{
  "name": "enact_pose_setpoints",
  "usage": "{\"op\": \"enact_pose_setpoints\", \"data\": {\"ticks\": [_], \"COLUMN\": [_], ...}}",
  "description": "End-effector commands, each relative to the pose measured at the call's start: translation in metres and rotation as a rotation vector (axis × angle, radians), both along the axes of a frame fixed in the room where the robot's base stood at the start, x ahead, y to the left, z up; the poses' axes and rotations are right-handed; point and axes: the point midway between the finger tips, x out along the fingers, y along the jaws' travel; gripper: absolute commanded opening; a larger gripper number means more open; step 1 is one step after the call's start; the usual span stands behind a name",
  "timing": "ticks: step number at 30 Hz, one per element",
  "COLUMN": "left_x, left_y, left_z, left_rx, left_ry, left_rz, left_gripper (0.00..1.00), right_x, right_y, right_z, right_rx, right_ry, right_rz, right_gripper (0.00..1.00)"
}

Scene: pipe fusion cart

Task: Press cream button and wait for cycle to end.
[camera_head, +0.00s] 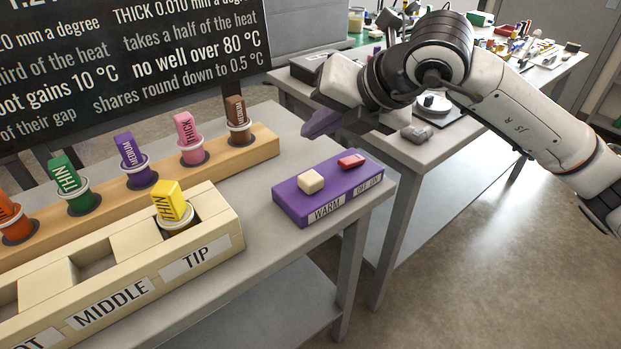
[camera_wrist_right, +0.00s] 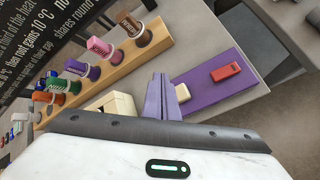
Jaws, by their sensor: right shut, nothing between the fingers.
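The cream button (camera_head: 311,182) sits on top of a purple control box (camera_head: 331,198), above a label reading WARM. A red switch (camera_head: 351,161) is on the same box, above a label reading OFF ON. My right gripper (camera_head: 318,124) has purple fingers and is shut and empty; it hovers above and behind the box, apart from the button. In the right wrist view the shut fingertips (camera_wrist_right: 160,84) appear just left of the cream button (camera_wrist_right: 182,92), with the red switch (camera_wrist_right: 225,72) farther right. My left gripper is not in view.
A cream tray (camera_head: 222,242) labelled MIDDLE and TIP holds a yellow plug (camera_head: 172,203). Behind it, a wooden rack (camera_head: 262,143) holds several coloured plugs. A dark board (camera_head: 130,75) with white text stands behind. A cluttered second table is at back right.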

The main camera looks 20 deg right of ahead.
Motion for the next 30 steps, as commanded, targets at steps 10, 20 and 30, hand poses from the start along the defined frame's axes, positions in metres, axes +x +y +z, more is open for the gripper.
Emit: {"op": "enact_pose_setpoints", "data": {"ticks": [10, 20, 30], "left_x": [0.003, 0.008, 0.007], "left_y": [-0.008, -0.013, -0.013], "left_z": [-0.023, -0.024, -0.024], "left_rx": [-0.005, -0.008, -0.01], "left_ry": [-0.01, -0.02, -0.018], "left_rz": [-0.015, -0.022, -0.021], "left_gripper": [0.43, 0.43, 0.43], "right_x": [0.0, 0.0, 0.0], "right_y": [0.0, 0.001, 0.001], "right_z": [-0.057, -0.067, -0.067], "right_rx": [0.002, 0.0, 0.001], "right_ry": [0.0, -0.001, 0.0], "right_rz": [0.001, 0.001, 0.001], "right_gripper": [0.0, 0.0, 0.0]}}
